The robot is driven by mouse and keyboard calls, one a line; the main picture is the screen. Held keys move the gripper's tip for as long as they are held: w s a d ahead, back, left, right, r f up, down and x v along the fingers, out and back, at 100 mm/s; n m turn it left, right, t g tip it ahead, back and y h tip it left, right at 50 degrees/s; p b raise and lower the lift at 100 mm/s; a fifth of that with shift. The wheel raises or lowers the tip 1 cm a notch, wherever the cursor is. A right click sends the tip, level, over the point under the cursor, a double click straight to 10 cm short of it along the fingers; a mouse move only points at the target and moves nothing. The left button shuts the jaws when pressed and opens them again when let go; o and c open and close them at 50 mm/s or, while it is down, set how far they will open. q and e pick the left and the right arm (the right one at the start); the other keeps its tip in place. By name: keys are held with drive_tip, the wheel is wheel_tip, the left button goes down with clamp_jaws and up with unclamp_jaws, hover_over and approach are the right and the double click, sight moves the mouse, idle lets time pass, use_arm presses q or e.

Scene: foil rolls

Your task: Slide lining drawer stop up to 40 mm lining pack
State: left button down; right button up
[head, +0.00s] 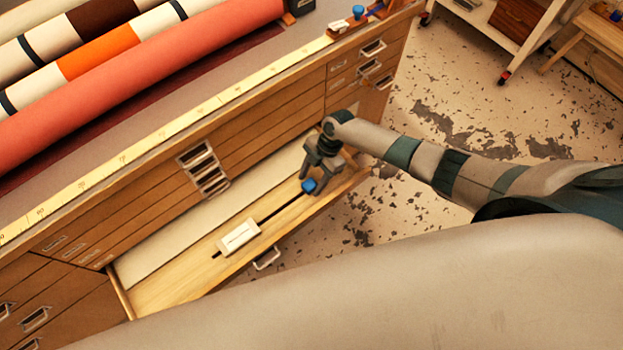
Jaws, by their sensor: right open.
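An open drawer (185,283) shows in the head view, with a long cream slab (190,232) along its back side. A dark slot (285,207) runs lengthwise in the drawer floor. A small blue block (309,185) sits at the slot's right end and looks like the drawer stop. A white block (238,236) with a dark line on top sits over the slot's left part; I cannot tell whether it is the 40 mm lining pack. My right gripper (313,177) is open, pointing down right at the blue block; contact is unclear. My left gripper is out of view.
The wooden cabinet (265,137) has more closed drawers and a yellow ruler strip (150,142) along its top edge. Several rolls, one coral (140,85), lie on top. A metal pull (267,259) juts from the drawer front. A wheeled cart (515,35) stands far right.

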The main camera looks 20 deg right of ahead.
drive_tip(key=shift+f, duration=0.1)
clamp_jaws()
drive_tip(key=s+a, duration=0.2)
drive_tip(key=a, duration=0.3)
drive_tip(key=s+a, duration=0.2)
drive_tip(key=a, duration=0.4)
drive_tip(key=s+a, duration=0.2)
drive_tip(key=a, duration=0.4)
drive_tip(key=shift+s, duration=0.15)
unclamp_jaws()
drive_tip(key=b+v, duration=0.2)
drive_tip(key=v, duration=1.5)
drive_tip(key=shift+r+b, duration=0.3)
drive_tip(key=shift+s+a, duration=0.1)
